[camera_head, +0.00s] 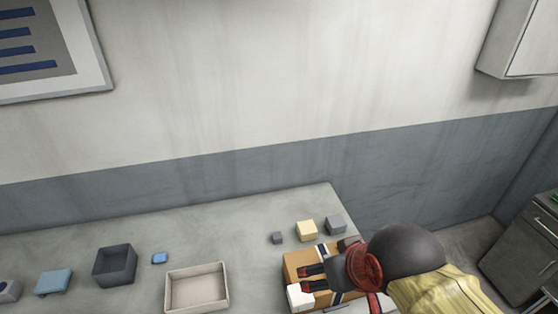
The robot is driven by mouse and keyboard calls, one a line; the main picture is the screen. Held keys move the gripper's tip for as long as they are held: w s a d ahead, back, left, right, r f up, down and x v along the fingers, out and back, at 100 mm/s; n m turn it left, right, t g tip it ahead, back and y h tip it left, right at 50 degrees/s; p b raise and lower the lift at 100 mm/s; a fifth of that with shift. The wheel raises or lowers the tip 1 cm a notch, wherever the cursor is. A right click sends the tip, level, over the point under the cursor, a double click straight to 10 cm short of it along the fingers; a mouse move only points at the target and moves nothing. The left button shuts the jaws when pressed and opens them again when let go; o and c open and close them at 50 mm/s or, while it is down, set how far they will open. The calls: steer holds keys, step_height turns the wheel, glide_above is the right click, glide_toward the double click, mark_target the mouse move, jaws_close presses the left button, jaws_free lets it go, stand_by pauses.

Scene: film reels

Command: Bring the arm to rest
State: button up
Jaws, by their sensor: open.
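My arm, with a black rounded joint, a red ringed part and a yellow sleeve, reaches in from the lower right. My gripper (309,278) points left, its two dark fingers with red parts spread apart. It is over or in front of an orange-brown box (295,261) near the table's right end. A white block (299,296) shows just by the lower fingertip; I cannot tell whether they touch. Nothing is seen held between the fingers. The arm hides part of the box.
On the grey table (240,222) stand a beige open tray (197,306), a dark grey open box (115,265), a small blue block (160,258), a blue stand-like piece (54,281), a yellow block (307,230) and grey blocks (336,224). A cabinet (525,245) stands right. The table's back is mostly clear.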

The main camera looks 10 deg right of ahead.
step_height(320, 180, down, 14)
steer(key=b, duration=1.3)
